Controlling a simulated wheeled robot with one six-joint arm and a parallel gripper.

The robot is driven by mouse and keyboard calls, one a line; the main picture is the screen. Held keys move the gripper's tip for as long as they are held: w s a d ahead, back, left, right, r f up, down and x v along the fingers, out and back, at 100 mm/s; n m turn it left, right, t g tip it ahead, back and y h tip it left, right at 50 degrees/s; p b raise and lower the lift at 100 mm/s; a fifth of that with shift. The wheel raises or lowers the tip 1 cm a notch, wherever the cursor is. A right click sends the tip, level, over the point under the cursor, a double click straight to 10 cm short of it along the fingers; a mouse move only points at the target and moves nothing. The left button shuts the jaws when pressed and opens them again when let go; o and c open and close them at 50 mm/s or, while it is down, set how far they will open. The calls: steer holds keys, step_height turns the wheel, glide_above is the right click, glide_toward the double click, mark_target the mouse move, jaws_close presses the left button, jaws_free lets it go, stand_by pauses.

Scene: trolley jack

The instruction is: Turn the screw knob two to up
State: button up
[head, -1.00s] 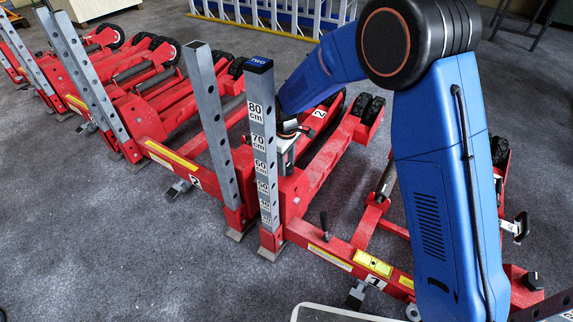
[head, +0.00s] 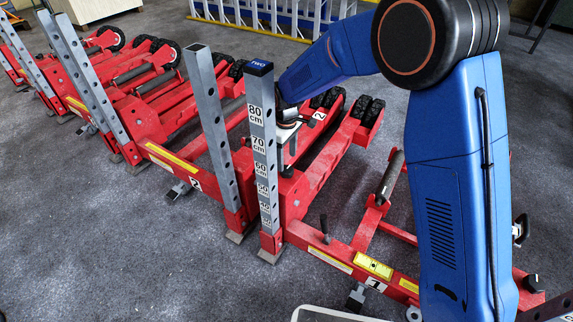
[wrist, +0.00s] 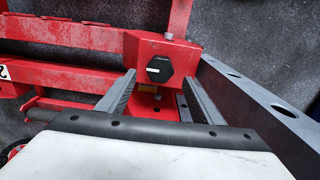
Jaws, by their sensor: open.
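The screw knob (wrist: 159,68) is black, with a pale mark on its face, on a red block of the jack in the wrist view. My gripper (wrist: 159,78) is open, with its two grey fingers left and right of the knob in the picture. Nothing is held. Whether the fingertips reach the knob's depth is unclear. In the head view, a grey post (head: 263,160) with a blue "TWO" cap and height labels stands in front of my gripper (head: 288,165), which is partly hidden. I cannot make out the knob there.
The grey post (wrist: 262,95) runs close along the right of my gripper in the wrist view. Another grey post (head: 212,140) stands to its left in the head view. More red jacks (head: 100,90) stand farther left. The carpet (head: 110,240) at front left is clear.

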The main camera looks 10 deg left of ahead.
mark_target(286, 169)
step_height(286, 169, up, 12)
steer(key=shift+r, duration=0.2)
stand_by(0.5)
steer(key=s+d+r+m+t, duration=0.1)
steer(key=s+d+r+m, duration=0.15)
steer(key=d+r, duration=0.45)
steer(key=s+d+r+m, duration=0.2)
steer(key=s+d, duration=0.2)
steer(key=d, duration=0.7)
steer(key=s+d+r+m+t, duration=0.1)
steer(key=s+d+r+m, duration=0.3)
steer(key=d, duration=0.6)
steer(key=s+d+f+m+t, duration=0.2)
steer(key=s+d+m, duration=0.4)
steer(key=s+d, duration=1.1)
steer(key=s, duration=0.4)
steer(key=shift+s+d+f+t, duration=0.15)
steer(key=shift+d+f+t, duration=0.15)
steer(key=shift+t, duration=0.1)
